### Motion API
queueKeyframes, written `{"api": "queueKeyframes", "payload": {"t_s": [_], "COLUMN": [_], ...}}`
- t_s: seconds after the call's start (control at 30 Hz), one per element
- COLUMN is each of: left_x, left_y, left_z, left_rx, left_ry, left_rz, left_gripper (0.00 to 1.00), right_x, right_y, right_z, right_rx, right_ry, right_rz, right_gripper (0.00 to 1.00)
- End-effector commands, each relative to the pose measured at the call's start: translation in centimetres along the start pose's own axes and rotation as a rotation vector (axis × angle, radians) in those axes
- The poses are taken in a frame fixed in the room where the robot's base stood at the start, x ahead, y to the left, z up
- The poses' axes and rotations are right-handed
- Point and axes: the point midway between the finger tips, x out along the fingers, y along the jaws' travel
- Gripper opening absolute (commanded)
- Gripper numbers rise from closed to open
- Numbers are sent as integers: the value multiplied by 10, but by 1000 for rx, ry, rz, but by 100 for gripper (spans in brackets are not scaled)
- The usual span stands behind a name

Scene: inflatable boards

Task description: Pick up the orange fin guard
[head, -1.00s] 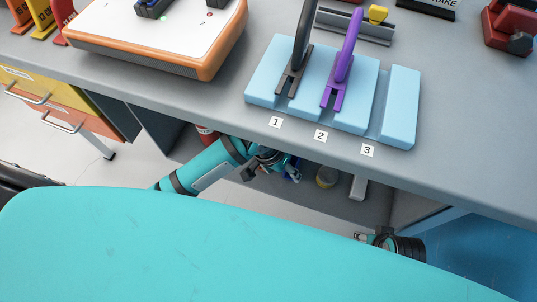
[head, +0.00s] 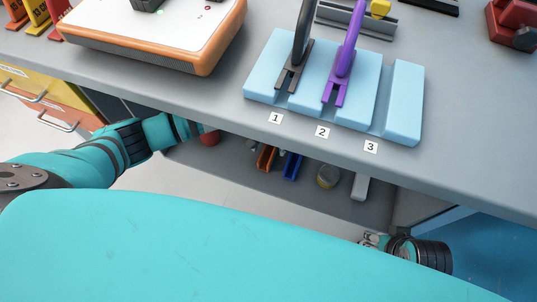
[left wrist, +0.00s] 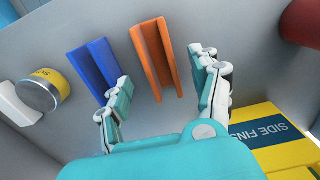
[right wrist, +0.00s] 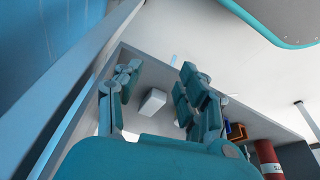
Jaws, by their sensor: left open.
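The orange fin guard (left wrist: 157,58), a channel-shaped piece, lies on the shelf under the bench. It also shows in the head view (head: 266,158), below the bench edge. In the left wrist view my left gripper (left wrist: 161,68) is open, with one finger on each side of the guard's near part; I cannot tell whether they touch it. The fingertips are not clear in the head view. A similar blue guard (left wrist: 94,66) lies just left of it, close to the left finger. My right gripper (right wrist: 158,68) is open and empty, low at the right in the head view (head: 372,240).
A yellow-banded can (left wrist: 43,90) and a white block (left wrist: 14,105) lie left of the guards. A yellow box labelled "SIDE FINS" (left wrist: 270,130) and a red cylinder (left wrist: 302,22) are at the right. The bench top (head: 215,105) overhangs the shelf.

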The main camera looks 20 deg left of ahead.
Motion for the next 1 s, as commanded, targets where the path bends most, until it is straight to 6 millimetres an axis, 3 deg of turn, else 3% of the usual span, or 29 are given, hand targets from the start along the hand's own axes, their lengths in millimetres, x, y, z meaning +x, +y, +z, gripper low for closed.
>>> {"api": "queueKeyframes", "payload": {"t_s": [0.07,0.2,0.5,0.9,1.0], "left_x": [12,29,32,32,32], "left_y": [-2,-2,-2,-1,-1], "left_z": [4,4,3,3,3], "left_rx": [0,0,1,1,1], "left_ry": [-1,0,2,2,2], "left_rz": [-1,0,0,1,1], "left_gripper": [63,63,63,14,14], "right_x": [-12,-17,-20,-20,-20], "right_y": [0,1,1,1,1], "right_z": [1,3,3,3,3], "right_rx": [1,1,1,1,1], "right_ry": [10,11,11,11,11], "right_rz": [1,2,3,2,2], "right_gripper": [40,40,40,40,40]}}
